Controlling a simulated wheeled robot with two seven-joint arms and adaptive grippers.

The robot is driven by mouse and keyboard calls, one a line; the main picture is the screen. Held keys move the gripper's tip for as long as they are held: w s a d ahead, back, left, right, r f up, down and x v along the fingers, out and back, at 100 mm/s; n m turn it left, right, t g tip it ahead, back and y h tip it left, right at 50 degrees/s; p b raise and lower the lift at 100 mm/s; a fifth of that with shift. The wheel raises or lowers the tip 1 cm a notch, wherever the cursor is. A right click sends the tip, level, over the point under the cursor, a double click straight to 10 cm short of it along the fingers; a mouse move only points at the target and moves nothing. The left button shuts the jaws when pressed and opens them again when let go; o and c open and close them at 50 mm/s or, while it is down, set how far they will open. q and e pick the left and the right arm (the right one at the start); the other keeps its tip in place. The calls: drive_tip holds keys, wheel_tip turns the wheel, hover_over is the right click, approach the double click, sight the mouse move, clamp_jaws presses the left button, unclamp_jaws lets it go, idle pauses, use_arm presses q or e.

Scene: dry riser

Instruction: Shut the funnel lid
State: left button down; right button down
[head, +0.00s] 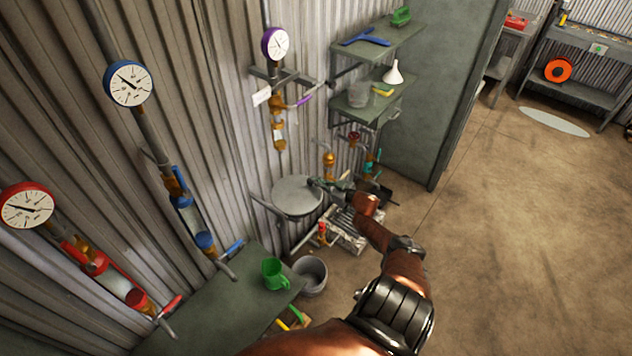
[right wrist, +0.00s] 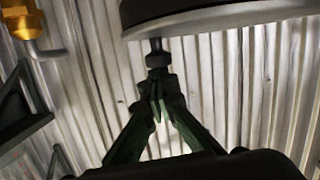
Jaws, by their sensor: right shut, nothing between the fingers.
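The funnel lid (head: 297,195) is a round grey disc by the corrugated wall, below the shelves. It looks roughly flat in the head view; whether it rests fully on the funnel cannot be told, as the funnel below is hidden. My right gripper (head: 317,183) is at the lid's right edge, shut and empty. In the right wrist view, the shut fingertips (right wrist: 157,55) point at the underside or rim of a dark round body (right wrist: 215,14), apparently the lid. They look very close to it; contact cannot be told. My left gripper is out of view.
A bent pipe (head: 268,205) runs beside the lid. Brass valves (head: 329,160) stand behind my gripper. A green mug (head: 274,273) stands on a grey bench (head: 215,310), with a grey bucket (head: 311,275) beside it. Wall shelves (head: 375,52) hold a white funnel (head: 394,73).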

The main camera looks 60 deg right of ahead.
wheel_tip(320, 180, up, 5)
drive_tip(key=p, duration=0.4)
drive_tip(key=shift+s+f, duration=0.1)
drive_tip(key=shift+f, duration=0.05)
drive_tip(key=v, duration=0.9)
drive_tip(key=shift+s+f, duration=0.25)
drive_tip(key=shift+s, duration=0.25)
drive_tip(key=shift+d+f, duration=0.1)
drive_tip(key=s+a+f+g+h+b, duration=0.15)
drive_tip(key=s+a+f, duration=0.3)
drive_tip(key=f, duration=0.65)
drive_tip(key=s+a+f+m+g, duration=0.1)
drive_tip(key=s+a+f+g, duration=0.2)
drive_tip(key=s+f, duration=0.55)
drive_tip(key=s+a+f+g+b, duration=0.1)
drive_tip(key=s+a+f+g, duration=0.2)
drive_tip(key=f, duration=1.1)
drive_tip(key=s+a+f+g+b, duration=0.1)
drive_tip(key=s+a+f+g, duration=0.1)
drive_tip(key=s+a+f, duration=0.5)
drive_tip(key=s+a+f+n+g+y+b, duration=0.1)
drive_tip(key=s+a+f+g, duration=0.2)
drive_tip(key=s+a+f, duration=0.4)
drive_tip(key=s+a+f+n+g+y+b, duration=0.1)
drive_tip(key=s+a+f, duration=0.7)
drive_tip(key=a, duration=0.8)
drive_tip(key=shift+s+a+g+b, duration=0.35)
drive_tip(key=shift+s+g, duration=0.3)
drive_tip(key=shift+s, duration=0.15)
